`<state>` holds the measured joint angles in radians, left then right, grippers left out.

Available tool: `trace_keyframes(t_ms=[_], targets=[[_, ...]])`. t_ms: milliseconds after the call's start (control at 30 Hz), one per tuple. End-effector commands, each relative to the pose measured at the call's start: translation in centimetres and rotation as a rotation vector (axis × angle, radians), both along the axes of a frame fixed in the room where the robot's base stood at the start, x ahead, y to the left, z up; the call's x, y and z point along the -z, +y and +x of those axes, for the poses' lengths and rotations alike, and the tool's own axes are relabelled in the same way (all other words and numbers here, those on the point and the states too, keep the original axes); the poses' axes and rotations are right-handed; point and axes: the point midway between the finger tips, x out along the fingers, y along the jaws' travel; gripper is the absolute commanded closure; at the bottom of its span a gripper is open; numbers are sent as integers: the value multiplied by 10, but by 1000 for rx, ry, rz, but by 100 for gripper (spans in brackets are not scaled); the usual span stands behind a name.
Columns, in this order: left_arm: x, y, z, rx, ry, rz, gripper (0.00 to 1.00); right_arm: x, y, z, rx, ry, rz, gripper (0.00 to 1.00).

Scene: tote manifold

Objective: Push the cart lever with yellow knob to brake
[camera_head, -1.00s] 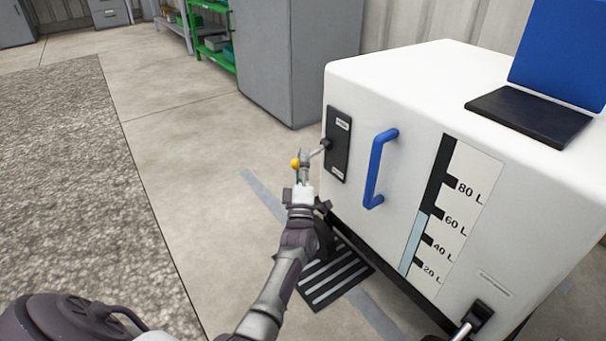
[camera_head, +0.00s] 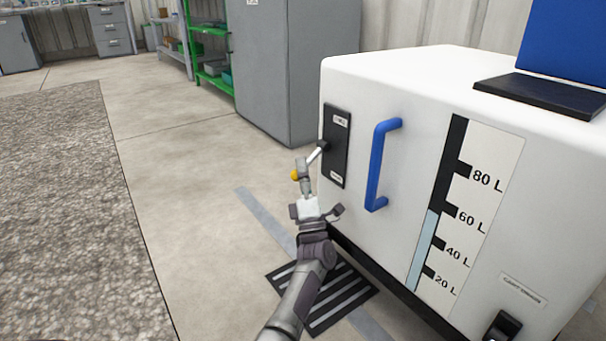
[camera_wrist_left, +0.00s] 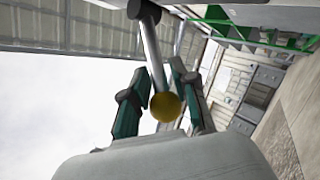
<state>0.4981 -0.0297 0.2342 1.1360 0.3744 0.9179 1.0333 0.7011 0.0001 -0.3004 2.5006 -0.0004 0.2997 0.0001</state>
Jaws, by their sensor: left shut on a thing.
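The cart (camera_head: 420,85) is a large white box on the right in the head view. Its lever (camera_head: 315,156) sticks out from a black plate (camera_head: 336,147) on the front face and slants down to the left. The yellow knob (camera_head: 295,175) is at the lever's end, partly hidden by my left gripper (camera_head: 303,172). In the left wrist view the yellow knob (camera_wrist_left: 165,107) and silver lever rod (camera_wrist_left: 153,55) lie between the green-padded fingers of my left gripper (camera_wrist_left: 160,98), which is shut on the knob. My right gripper is out of view.
A blue handle (camera_head: 379,165) stands out from the cart face, right of the lever plate. A black striped floor grate (camera_head: 345,310) lies below my left arm. A grey cabinet (camera_head: 290,70) and green shelf (camera_head: 190,45) stand behind. Floor left of the lever is clear.

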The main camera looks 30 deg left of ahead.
Motion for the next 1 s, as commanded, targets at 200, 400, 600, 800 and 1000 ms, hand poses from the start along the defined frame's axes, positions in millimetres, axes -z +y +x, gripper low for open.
trace_keyframes(t_ms=[200,400,600,800,1000], targets=[[3,1,0,-1,2,-5,100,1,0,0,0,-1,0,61],[3,1,0,0,3,-5,63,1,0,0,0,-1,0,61],[2,0,0,0,2,-4,60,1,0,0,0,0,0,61],[-4,0,0,0,-1,-3,60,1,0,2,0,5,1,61],[-38,0,-1,0,-5,-5,60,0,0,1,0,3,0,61]])
